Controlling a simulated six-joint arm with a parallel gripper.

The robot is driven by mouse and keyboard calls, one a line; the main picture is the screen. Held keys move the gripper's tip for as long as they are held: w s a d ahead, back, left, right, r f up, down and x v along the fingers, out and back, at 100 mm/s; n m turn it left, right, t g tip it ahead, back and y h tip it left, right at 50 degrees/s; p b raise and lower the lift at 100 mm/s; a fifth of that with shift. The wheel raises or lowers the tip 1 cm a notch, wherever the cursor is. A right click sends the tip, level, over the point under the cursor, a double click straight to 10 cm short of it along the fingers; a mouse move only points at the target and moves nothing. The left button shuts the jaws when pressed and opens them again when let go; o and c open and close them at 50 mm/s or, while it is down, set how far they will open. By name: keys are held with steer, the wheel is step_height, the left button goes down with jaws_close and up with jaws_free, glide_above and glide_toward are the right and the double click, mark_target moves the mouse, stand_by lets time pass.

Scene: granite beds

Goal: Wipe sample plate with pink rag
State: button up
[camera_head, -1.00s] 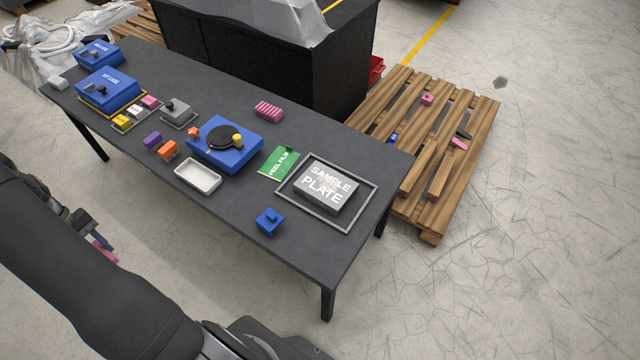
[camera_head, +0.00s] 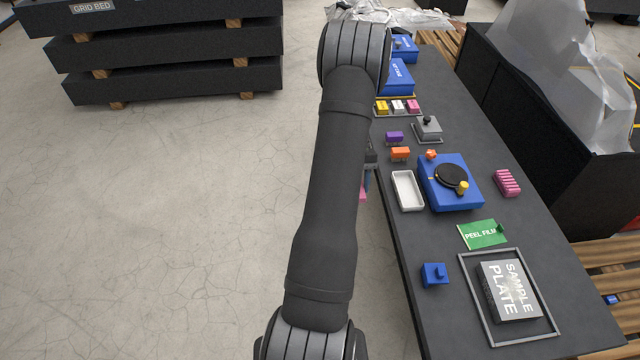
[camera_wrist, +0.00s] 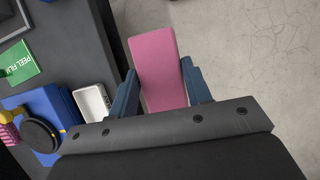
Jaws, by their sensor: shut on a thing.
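The sample plate (camera_head: 511,290) is a grey block with white lettering and pale smears on top. It lies inside a grey rectangular frame (camera_head: 470,290) at the near end of the dark table. The pink rag (camera_wrist: 158,70) is a pink slab between the two dark blue fingers of my gripper (camera_wrist: 160,82), which is shut on it. In the head view my arm hides most of the gripper; a bit of the pink rag (camera_head: 362,194) shows beside the table's left edge, away from the plate. In the wrist view the rag hangs over the floor.
A blue block (camera_head: 434,274) and the green peel film card (camera_head: 484,234) lie near the frame. A white tray (camera_head: 407,190), a blue unit with a black disc (camera_head: 452,178) and a pink ribbed block (camera_head: 507,182) stand farther back.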

mark_target(509, 284)
steer(key=s+d+f, duration=0.1)
steer(key=s+d, duration=0.3)
steer(key=d, duration=0.8)
steer(key=s+d+f, duration=0.1)
steer(key=s+d, duration=0.4)
steer(key=d, duration=0.7)
steer(key=shift+d+f, duration=0.15)
steer(key=s+d, duration=0.2)
steer(key=d, duration=0.1)
steer(key=s+d, duration=0.3)
steer(key=s+d+f, duration=0.1)
steer(key=s+d, duration=0.2)
steer(key=shift+d, duration=0.25)
steer(key=s+d+f, duration=0.1)
steer(key=s+d, duration=0.7)
steer(key=s, duration=0.3)
steer(key=shift+s+d+f, duration=0.1)
steer(key=shift+s+d, duration=0.15)
steer(key=shift+s+d+f, duration=0.1)
steer(key=shift+f, duration=2.75)
steer(key=shift+f, duration=0.6)
